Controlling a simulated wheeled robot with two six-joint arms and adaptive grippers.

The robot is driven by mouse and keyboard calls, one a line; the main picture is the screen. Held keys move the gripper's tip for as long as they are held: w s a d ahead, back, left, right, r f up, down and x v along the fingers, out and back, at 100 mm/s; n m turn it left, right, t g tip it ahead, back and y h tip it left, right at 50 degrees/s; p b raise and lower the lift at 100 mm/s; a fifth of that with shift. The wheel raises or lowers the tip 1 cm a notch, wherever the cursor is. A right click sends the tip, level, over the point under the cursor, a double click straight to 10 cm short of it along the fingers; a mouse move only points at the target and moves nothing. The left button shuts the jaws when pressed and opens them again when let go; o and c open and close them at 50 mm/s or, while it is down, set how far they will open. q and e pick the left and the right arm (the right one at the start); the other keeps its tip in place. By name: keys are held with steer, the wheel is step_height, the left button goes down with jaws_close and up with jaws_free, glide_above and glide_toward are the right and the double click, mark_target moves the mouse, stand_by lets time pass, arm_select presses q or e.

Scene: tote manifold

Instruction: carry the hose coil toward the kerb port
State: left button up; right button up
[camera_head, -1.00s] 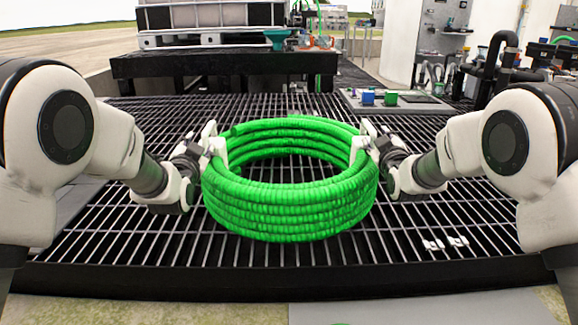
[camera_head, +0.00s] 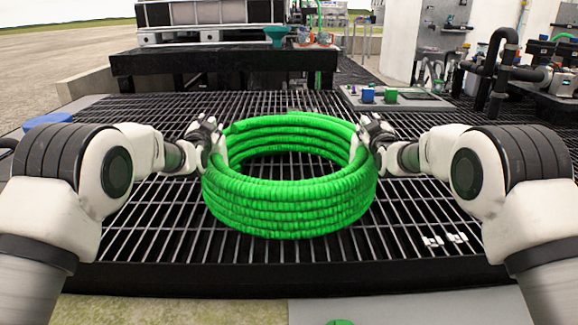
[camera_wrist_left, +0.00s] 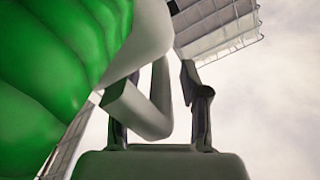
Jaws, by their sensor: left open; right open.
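The green hose coil (camera_head: 290,205) lies flat on the dark grating in the head view, a stack of several ribbed turns. My left gripper (camera_head: 213,140) is at the coil's left side, near its upper turns, and is open. In the left wrist view the green coil (camera_wrist_left: 50,70) fills the left side, close beside the open fingers (camera_wrist_left: 155,95). My right gripper (camera_head: 368,135) is at the coil's right side, also open. Whether either gripper touches the coil is hard to tell. The kerb port is not clearly identifiable.
A dark bench (camera_head: 180,65) carrying a tank stands at the back left. Black pipework (camera_head: 495,70) stands at the far right.

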arm_select(q)
steer(key=shift+w, duration=0.2)
arm_select(e)
steer(key=shift+w, duration=0.15)
arm_select(q)
steer(key=shift+c, duration=0.4)
arm_select(e)
steer(key=shift+c, duration=0.4)
arm_select(q)
jaws_close()
arm_select(e)
jaws_close()
